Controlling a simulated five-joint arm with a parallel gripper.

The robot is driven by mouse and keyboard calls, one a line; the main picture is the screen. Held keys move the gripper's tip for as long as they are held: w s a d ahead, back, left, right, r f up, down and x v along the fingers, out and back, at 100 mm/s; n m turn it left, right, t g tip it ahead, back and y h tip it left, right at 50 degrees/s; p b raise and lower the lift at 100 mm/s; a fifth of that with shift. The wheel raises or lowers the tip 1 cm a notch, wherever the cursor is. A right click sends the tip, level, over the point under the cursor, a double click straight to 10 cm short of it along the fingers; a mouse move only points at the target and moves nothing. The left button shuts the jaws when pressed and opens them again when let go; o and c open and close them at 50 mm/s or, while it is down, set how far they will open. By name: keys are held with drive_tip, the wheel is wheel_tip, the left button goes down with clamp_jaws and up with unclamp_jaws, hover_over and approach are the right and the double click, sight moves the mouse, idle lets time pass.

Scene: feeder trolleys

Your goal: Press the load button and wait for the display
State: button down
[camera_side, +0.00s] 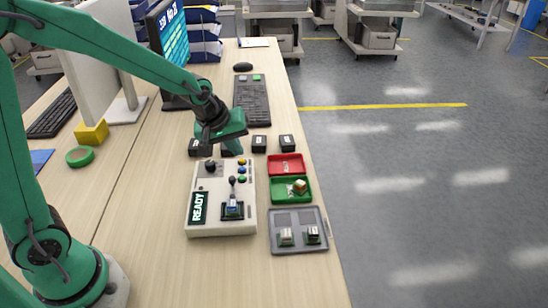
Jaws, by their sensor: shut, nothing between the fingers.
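A pale control box (222,222) stands on the wooden desk. Its black display (198,207) reads READY in light letters. I cannot read which button is marked load. A blue piece (233,207) sits in a dark fixture at the box's front. My gripper (232,150) is shut and empty, pointing down near the box's far edge, close to the blue button. I cannot tell whether it touches anything.
Right of the box are a red tray (285,159), a green tray (277,191) holding a small part, and a grey tray (298,248) with two parts. The desk's front is clear.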

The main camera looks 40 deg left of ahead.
sight(243, 177)
drive_tip(key=shift+w+a+r+t, duration=0.1)
drive_tip(key=shift+r+t, duration=0.4)
drive_tip(key=shift+t, duration=0.55)
drive_tip(key=shift+w+r+t, duration=0.1)
drive_tip(key=shift+r+t, duration=0.35)
drive_tip(key=shift+t, duration=0.6)
drive_tip(key=shift+f, duration=0.15)
drive_tip(key=shift+f, duration=4.25)
drive_tip(key=shift+f, duration=0.55)
drive_tip(key=shift+s+f, duration=0.25)
drive_tip(key=shift+f, duration=0.5)
drive_tip(key=shift+r, duration=0.1)
drive_tip(key=shift+s+r, duration=0.2)
drive_tip(key=shift+r, duration=0.65)
